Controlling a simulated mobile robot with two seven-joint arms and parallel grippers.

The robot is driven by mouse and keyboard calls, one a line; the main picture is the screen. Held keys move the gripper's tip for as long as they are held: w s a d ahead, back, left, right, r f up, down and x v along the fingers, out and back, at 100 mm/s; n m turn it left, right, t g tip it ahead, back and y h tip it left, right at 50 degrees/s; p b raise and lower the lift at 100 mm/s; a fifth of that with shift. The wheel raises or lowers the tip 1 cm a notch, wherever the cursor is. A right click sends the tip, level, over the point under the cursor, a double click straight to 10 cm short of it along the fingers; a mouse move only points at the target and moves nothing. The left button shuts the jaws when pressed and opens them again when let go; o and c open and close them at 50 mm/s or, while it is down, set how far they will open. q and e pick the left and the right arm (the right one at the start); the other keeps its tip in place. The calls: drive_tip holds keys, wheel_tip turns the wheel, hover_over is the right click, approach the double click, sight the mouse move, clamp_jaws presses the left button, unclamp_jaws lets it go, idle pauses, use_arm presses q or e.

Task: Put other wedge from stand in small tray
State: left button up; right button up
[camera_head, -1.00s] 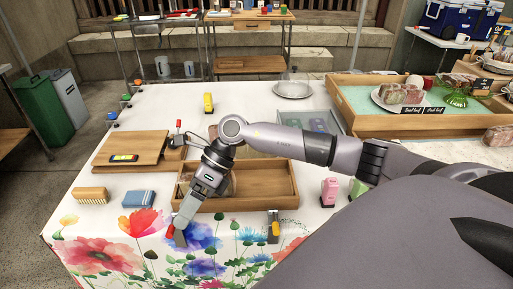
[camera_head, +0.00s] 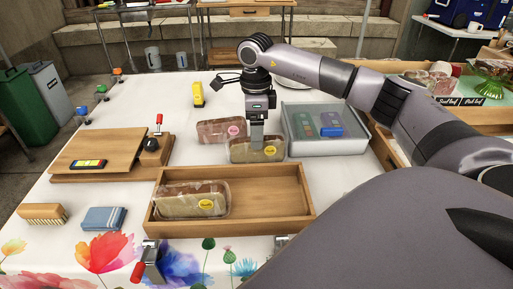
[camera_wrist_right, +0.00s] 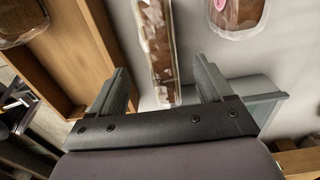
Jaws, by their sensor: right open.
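A clear pack with a pale and brown wedge and a yellow sticker (camera_head: 240,152) stands on the white table just behind the small wooden tray. My right gripper (camera_head: 257,142) is over this pack, pointing down. In the right wrist view my right gripper (camera_wrist_right: 160,92) is open, with the narrow pack (camera_wrist_right: 156,45) between and beyond its fingers; contact cannot be told. A similar yellow-stickered pack (camera_head: 180,198) lies in the left part of the small wooden tray (camera_head: 265,222). A green glass stand (camera_head: 495,68) is at the upper right. My left gripper is not in view.
A pink-stickered pack (camera_head: 212,131) stands close behind the yellow-stickered one. A grey tray (camera_head: 345,146) is at the right. A wooden board (camera_head: 100,150), a brush (camera_head: 42,211) and a blue cloth (camera_head: 103,218) are at the left. The small tray's right part is empty.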

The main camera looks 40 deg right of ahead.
drive_tip(key=f, duration=0.7)
drive_tip(key=shift+d+f+b, duration=0.1)
drive_tip(key=shift+d+b, duration=0.1)
drive_tip(key=shift+b, duration=0.15)
drive_tip(key=c, duration=0.8)
